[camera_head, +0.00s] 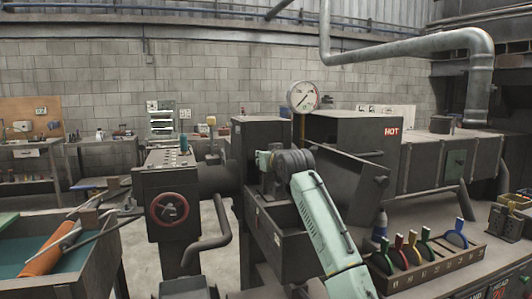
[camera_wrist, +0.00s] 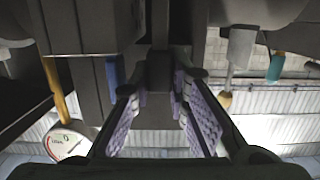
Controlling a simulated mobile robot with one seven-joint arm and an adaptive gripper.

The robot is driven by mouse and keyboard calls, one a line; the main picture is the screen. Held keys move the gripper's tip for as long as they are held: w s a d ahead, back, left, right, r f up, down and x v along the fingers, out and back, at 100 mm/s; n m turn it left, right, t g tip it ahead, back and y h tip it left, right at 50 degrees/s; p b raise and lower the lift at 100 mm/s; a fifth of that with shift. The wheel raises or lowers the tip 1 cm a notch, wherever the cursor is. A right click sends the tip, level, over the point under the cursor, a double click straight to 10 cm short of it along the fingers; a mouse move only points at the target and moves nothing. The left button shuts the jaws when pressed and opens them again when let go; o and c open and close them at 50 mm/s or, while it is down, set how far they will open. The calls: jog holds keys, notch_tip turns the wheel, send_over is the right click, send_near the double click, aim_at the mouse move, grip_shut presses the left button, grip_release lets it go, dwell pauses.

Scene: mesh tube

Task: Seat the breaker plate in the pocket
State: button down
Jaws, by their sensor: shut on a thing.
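In the wrist view my gripper (camera_wrist: 162,82) has its two purple-padded fingers closed on a narrow dark grey piece (camera_wrist: 160,66). I cannot tell from its visible part whether this is the breaker plate. In the head view my pale green arm reaches up to the dark machine head (camera_head: 262,138) in the middle, and its wrist hides my fingertips there. The pocket cannot be made out in either view; the wrist and machine body cover that area.
A dial gauge (camera_head: 303,96) stands above the machine. A box marked HOT (camera_head: 352,138) is right of the wrist. A red handwheel (camera_head: 170,209) is to the left. A rack (camera_head: 440,276) of coloured-handled tools sits at front right. A trough (camera_head: 85,265) holds an orange roll (camera_head: 45,257).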

aim_at(265, 175)
jog(key=shift+s+f+p, duration=0.1)
jog(key=shift+f+p, duration=0.6)
jog(key=shift+f, duration=1.9)
jog(key=c, duration=2)
grip_release()
jog(key=shift+f, duration=0.25)
jog(key=o, duration=0.5)
jog(key=shift+c, duration=0.2)
jog(key=shift+r, duration=0.15)
jog(key=b+v, duration=0.4)
jog(key=v, duration=0.8)
jog(key=shift+b, duration=0.3)
